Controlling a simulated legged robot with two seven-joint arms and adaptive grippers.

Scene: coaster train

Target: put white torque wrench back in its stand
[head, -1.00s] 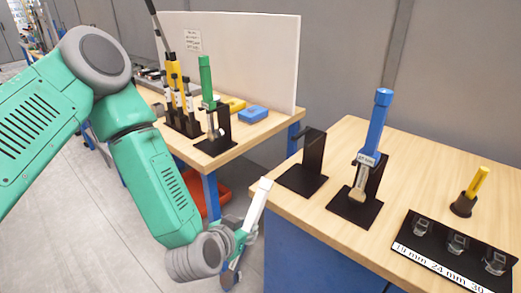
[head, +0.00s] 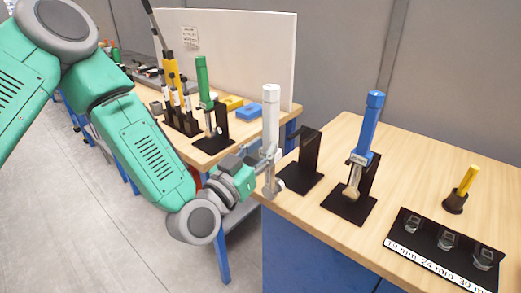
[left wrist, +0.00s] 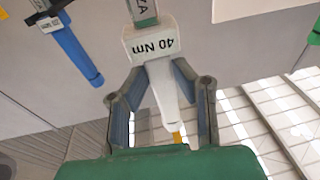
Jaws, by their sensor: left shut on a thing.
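The white torque wrench (head: 270,118) is upright at the left edge of the right-hand table in the head view. My left gripper (head: 268,165) is shut on it. The left wrist view shows the wrench (left wrist: 160,80) between the gripper's two fingers (left wrist: 162,100), with a "40 Nm" label. An empty black stand (head: 311,150) is just right of the wrench, on the table; wrench and stand appear apart. My right gripper is not in view.
A blue wrench (head: 367,125) stands in a black stand to the right. A black socket tray (head: 430,262) and a yellow-handled tool (head: 467,180) are farther right. A green wrench (head: 203,80) stands on the left table, before a white panel (head: 240,50).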

